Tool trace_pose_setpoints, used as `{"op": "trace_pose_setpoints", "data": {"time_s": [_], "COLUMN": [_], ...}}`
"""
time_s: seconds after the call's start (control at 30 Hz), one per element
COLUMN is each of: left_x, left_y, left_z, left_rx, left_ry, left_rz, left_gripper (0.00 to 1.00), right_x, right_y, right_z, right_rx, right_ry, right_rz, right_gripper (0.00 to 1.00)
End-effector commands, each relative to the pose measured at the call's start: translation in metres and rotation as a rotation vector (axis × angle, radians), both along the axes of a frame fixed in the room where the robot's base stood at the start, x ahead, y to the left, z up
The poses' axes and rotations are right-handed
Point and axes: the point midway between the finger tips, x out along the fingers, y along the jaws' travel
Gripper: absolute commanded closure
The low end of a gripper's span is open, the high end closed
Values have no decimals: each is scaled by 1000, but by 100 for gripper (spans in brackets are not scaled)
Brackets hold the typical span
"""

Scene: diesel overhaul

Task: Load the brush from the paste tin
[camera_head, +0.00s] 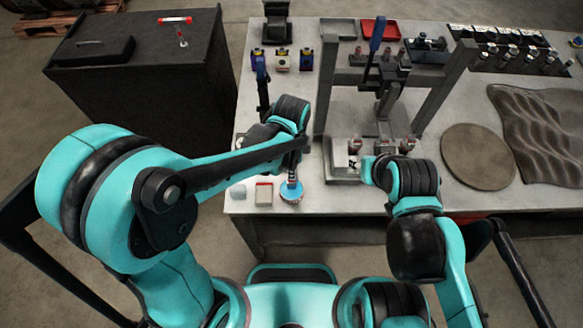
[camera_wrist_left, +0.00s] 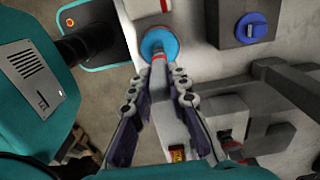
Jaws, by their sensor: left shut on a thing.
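The paste tin (camera_head: 291,193) is a round tin with a blue top near the table's front edge; it also shows at the top of the left wrist view (camera_wrist_left: 160,42). My left gripper (camera_head: 293,166) is just above the tin, pointing down. In the left wrist view its two dark fingers (camera_wrist_left: 168,78) are closed around the slim brush (camera_wrist_left: 160,60), whose reddish part shows at the tin. The brush's tip is over or in the tin; I cannot tell whether it touches the paste. My right gripper's fingers are mostly hidden by its wrist, near the grey press base.
A white and red box (camera_head: 264,194) and a pale block (camera_head: 238,187) stand left of the tin. A grey press frame (camera_head: 440,90) rises at the table's middle. A round brown mat (camera_head: 476,155) lies to the right. A dark cabinet (camera_head: 150,90) stands left, apart from the table.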

Motion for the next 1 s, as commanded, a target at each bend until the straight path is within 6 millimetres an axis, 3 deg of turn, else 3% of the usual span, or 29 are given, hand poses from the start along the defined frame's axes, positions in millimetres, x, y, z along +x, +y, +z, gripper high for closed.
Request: {"op": "trace_pose_setpoints", "data": {"time_s": [0.6, 1.0], "left_x": [0, 0], "left_y": [0, 0], "left_z": [55, 55], "left_rx": [0, 0], "left_ry": [-1, -1], "left_rz": [0, 0], "left_gripper": [100, 100], "right_x": [0, 0], "right_y": [0, 0], "right_z": [41, 40], "right_rx": [0, 0], "right_ry": [0, 0], "right_rz": [0, 0], "right_gripper": [60, 60]}}
